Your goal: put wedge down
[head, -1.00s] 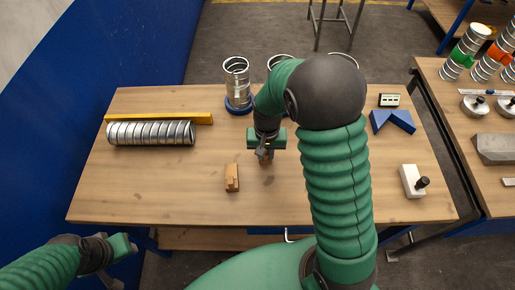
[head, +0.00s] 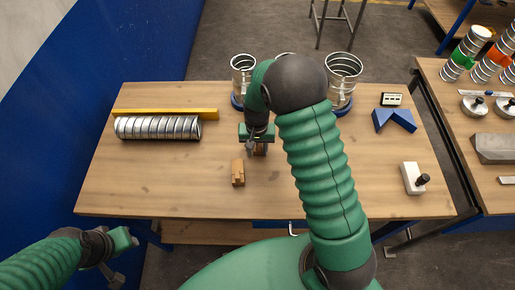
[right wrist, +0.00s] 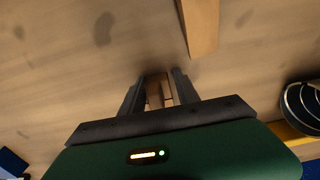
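A wooden wedge (head: 260,149) is between the fingers of my right gripper (head: 256,147), low over the middle of the table. In the right wrist view the wedge (right wrist: 156,92) sits between the dark fingers (right wrist: 157,85), which look closed against its sides. I cannot tell if its underside touches the table. A second wooden block (head: 238,172) stands on the table nearer me and to the left; it also shows at the top of the right wrist view (right wrist: 201,22). My left gripper (head: 122,243) hangs off the table's near left corner; its fingers are unclear.
A spiral duct (head: 158,128) lies along a yellow bar (head: 165,113) at the left. Metal duct rings (head: 342,66) in blue bases stand at the back edge. A blue angled block (head: 394,120) and a white block with a black knob (head: 412,178) are at the right.

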